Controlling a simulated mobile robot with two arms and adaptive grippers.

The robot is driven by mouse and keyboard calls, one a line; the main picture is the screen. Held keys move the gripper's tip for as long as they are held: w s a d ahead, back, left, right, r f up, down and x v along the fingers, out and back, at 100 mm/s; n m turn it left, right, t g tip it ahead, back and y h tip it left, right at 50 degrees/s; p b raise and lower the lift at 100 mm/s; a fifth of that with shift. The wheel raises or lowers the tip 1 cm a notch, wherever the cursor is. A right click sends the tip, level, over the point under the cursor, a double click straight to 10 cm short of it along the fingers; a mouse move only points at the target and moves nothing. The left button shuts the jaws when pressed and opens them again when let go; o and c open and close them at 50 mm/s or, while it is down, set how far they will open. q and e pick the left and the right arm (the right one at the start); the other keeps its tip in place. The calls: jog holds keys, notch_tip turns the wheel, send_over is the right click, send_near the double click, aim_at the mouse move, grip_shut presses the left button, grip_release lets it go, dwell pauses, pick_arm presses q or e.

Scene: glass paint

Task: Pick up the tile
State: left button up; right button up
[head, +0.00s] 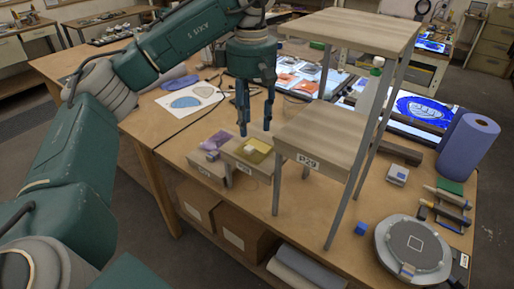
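A yellow, see-through tile (257,146) lies on a small wooden stand on the worktable. A purple tile (216,140) lies on a lower wooden stand just left of it. I cannot tell which of the two the task means. My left gripper (255,131) points straight down from above, its fingers apart and empty. Its tips appear just above or behind the yellow tile's far edge; the exact gap cannot be judged. My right gripper is not in view.
A tall wooden shelf (348,31) with metal legs and a lower board labelled P29 (325,137) stands close right of the tiles. Pattern sheets (190,101) lie behind.

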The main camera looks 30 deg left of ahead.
aim_at(249, 147)
pick_arm(q)
jog(key=shift+s+f, duration=0.3)
jog(key=shift+f, duration=0.6)
jog(key=shift+w+a+f, duration=0.1)
jog(key=shift+f, duration=0.2)
jog(key=f+p, duration=0.2)
jog(key=f, duration=0.1)
jog(key=f+p, duration=0.1)
jog(key=shift+a+f, duration=0.15)
jog(key=shift+a, duration=0.15)
jog(key=shift+f, duration=0.4)
jog(key=shift+c, duration=0.8)
grip_shut()
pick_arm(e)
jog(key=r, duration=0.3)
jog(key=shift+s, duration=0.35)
